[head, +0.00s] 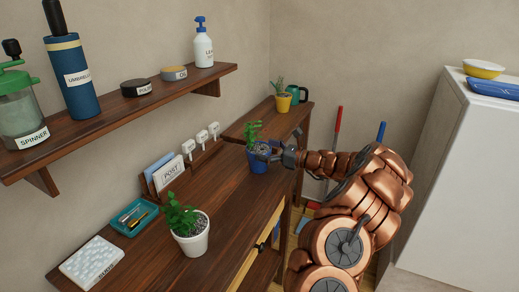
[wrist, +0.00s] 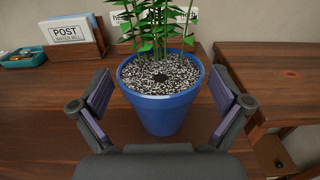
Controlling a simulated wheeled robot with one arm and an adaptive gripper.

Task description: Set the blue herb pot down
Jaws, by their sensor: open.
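The blue herb pot (wrist: 160,109) stands upright on the wooden table (wrist: 60,120), with green stems rising from its speckled soil. It also shows in the head view (head: 258,165), near the table's right end, partly hidden by my gripper (head: 283,155). In the wrist view my gripper (wrist: 163,115) is open, with one finger on each side of the pot. A gap shows between each finger and the pot wall.
A white pot with a plant (head: 190,238), a teal tray (head: 135,217) and a post holder (head: 165,172) share the table. A wall shelf (head: 120,105) overhangs its back. A yellow pot (head: 283,103) stands on a further surface beyond.

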